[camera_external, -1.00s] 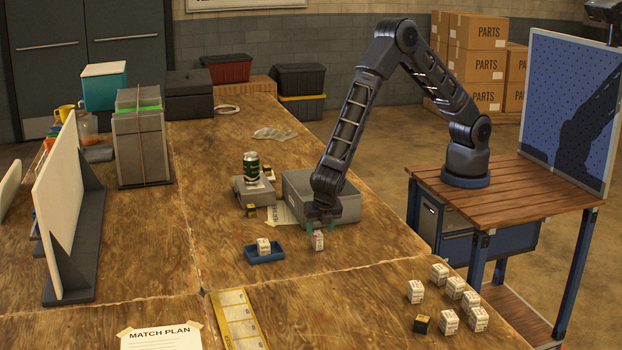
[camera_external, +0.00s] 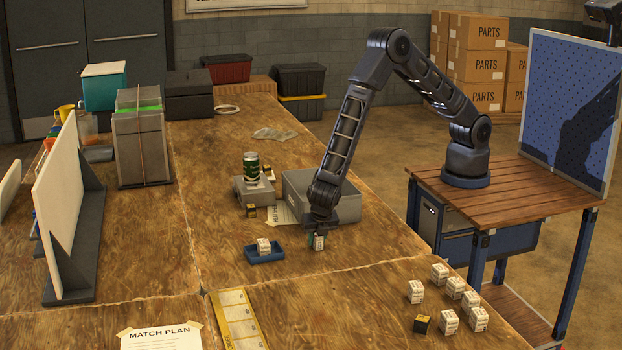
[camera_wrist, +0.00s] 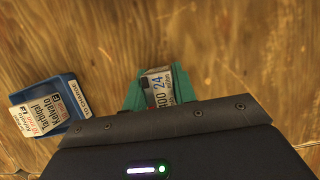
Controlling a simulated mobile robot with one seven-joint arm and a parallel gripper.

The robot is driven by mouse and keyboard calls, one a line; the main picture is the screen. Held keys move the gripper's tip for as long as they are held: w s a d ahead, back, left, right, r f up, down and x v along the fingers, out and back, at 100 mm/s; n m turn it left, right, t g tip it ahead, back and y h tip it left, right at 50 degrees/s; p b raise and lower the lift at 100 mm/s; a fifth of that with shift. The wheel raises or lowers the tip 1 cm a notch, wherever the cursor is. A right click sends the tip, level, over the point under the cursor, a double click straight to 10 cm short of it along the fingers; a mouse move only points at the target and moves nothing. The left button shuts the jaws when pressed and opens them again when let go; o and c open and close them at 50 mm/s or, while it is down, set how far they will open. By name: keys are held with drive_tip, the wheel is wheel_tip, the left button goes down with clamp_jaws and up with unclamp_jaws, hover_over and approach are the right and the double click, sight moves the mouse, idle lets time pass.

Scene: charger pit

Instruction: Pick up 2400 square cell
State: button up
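A small white square cell (camera_wrist: 158,88) stands on the wooden bench between the teal fingertips of my gripper (camera_wrist: 160,85). In the external view my gripper (camera_external: 318,237) is low over the bench, and the cell (camera_external: 319,244) is partly covered by the fingers. I cannot tell any gap under it.
A blue tray (camera_external: 265,258) holding a white cell (camera_external: 263,245) sits close to the left of my gripper. A grey bin (camera_external: 298,186) stands just behind. Several white cells (camera_external: 455,287) and a dark cube (camera_external: 422,323) stand at the front right.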

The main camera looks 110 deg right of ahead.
drive_tip(key=shift+c, duration=1.3)
